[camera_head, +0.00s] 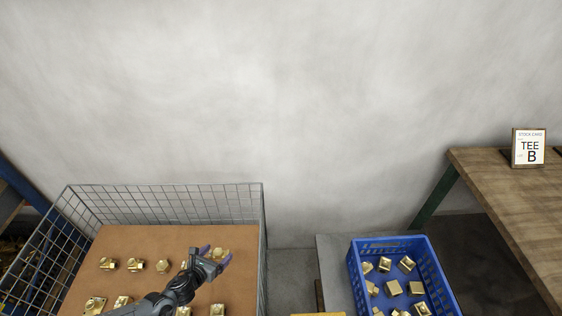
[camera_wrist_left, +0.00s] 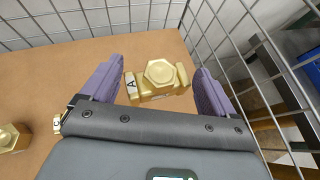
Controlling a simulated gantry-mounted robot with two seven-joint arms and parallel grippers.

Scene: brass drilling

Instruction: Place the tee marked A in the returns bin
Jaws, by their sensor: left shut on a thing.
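The brass tee marked A (camera_wrist_left: 160,77) sits between the purple fingertips of my left gripper (camera_wrist_left: 158,88), which is shut on it; its white "A" label faces the camera. In the head view the left gripper (camera_head: 214,259) and the tee (camera_head: 220,253) are over the right back part of the brown board (camera_head: 235,238) in the wire cage. I cannot tell whether the tee touches the board. No container is readably marked as the returns bin; a blue crate (camera_head: 432,264) with several brass pieces stands to the right. My right gripper is not in view.
Several other brass fittings (camera_head: 162,266) lie on the board. Wire mesh walls (camera_head: 170,202) surround it, with one close on the gripper's right. A wooden bench (camera_head: 500,195) with a "TEE B" stock card (camera_head: 528,148) stands at far right. A gap separates cage and crate.

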